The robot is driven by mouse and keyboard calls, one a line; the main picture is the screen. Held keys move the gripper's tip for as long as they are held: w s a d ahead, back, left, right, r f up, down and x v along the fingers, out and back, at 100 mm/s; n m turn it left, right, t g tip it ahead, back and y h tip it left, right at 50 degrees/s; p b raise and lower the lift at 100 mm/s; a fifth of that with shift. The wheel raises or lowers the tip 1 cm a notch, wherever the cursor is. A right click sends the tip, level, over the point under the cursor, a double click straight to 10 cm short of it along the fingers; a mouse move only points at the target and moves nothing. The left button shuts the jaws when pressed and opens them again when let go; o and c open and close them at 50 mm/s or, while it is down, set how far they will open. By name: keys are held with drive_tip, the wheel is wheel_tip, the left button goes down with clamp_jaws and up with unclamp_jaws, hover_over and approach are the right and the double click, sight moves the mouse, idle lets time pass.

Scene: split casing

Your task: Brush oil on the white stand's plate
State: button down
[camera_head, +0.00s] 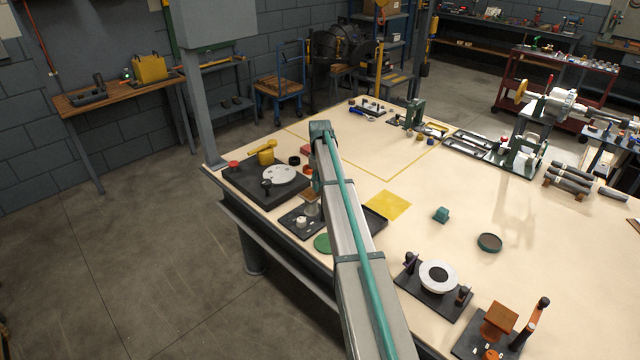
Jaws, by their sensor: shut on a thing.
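A round white plate with a dark centre (438,277) sits on a dark base with dark posts beside it, front right of centre on the table. A second, speckled white disc (279,175) lies on a dark platform at the left. I cannot tell for sure which one belongs to the white stand. My arm reaches from the bottom edge up across the table's left part. It hides my gripper, and I cannot make out a brush or what is held. No oil can be told on either white surface.
An orange stand (499,320) is at the front right. A small dark tray (288,222), a yellow square (388,205), a teal block (441,214) and a round dark dish (489,242) lie around my arm. The table's middle (450,180) is mostly clear.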

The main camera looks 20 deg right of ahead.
sight(314, 195)
drive_tip(key=shift+f, duration=0.55)
drive_tip(key=shift+a, duration=0.15)
drive_tip(key=shift+s+a+r, duration=0.1)
drive_tip(key=shift+s+a, duration=0.2)
drive_tip(key=shift+a, duration=0.35)
drive_tip(key=shift+s+a, duration=0.25)
drive_tip(key=shift+a, duration=0.4)
drive_tip(key=shift+w+d, duration=0.3)
drive_tip(key=shift+d, duration=0.4)
drive_tip(key=shift+w+d, duration=0.25)
drive_tip(key=shift+d, duration=0.4)
drive_tip(key=shift+r+p, duration=1.75)
drive_tip(key=shift+r, duration=2.7)
drive_tip(key=shift+f, duration=0.2)
drive_tip(key=shift+d+f+b, duration=0.1)
drive_tip(key=shift+f+b, duration=1.4)
drive_tip(key=shift+f, duration=2.3)
